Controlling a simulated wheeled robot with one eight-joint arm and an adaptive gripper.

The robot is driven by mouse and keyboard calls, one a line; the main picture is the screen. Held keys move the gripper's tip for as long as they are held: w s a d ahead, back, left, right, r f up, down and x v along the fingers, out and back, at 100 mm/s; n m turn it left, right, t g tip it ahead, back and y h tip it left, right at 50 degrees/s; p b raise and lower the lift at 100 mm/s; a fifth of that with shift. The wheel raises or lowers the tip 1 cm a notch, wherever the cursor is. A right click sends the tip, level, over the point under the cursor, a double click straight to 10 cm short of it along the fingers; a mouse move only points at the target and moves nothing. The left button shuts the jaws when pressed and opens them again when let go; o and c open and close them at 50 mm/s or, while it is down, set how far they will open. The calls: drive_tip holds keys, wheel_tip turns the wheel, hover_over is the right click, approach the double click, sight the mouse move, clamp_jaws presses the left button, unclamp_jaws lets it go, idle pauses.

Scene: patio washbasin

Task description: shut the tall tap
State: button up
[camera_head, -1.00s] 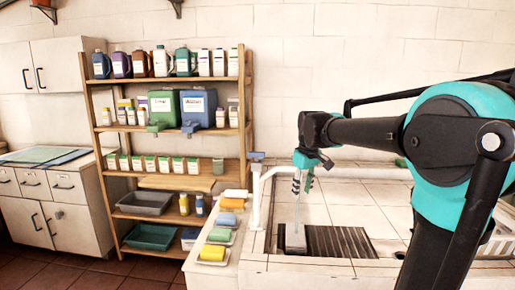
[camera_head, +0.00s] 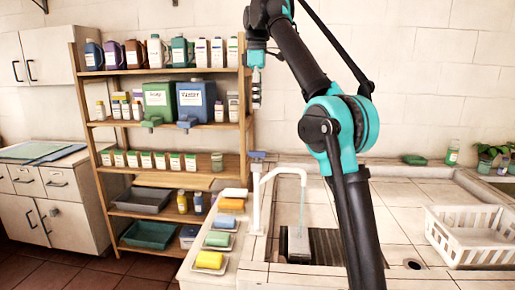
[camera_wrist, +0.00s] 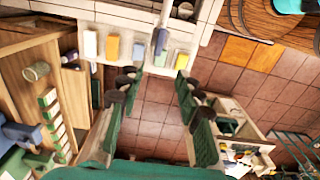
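The tall tap (camera_head: 257,200) is a white post with an arched spout and a grey-blue lever (camera_head: 257,155) on top. A thin pale water stream (camera_head: 303,195) falls from its spout onto a grey block (camera_head: 298,243) in the sink. In the wrist view the tap (camera_wrist: 162,38) shows at the top centre, beyond my fingertips. My gripper (camera_head: 256,98) hangs high above the lever, apart from it, in front of the shelf. In the wrist view my gripper (camera_wrist: 156,88) has its dark green fingers wide apart with nothing between them.
A wooden shelf (camera_head: 160,165) with bottles and canisters stands behind and left of the tap. Several sponges on dishes (camera_head: 212,262) line the counter's left edge. A white basket (camera_head: 470,235) stands at the right. The air around the lever looks clear.

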sight(257, 156)
wheel_tip(257, 156, down, 17)
drive_tip(key=shift+f, duration=0.1)
idle(0.6)
drive_tip(key=shift+c, duration=0.4)
clamp_jaws()
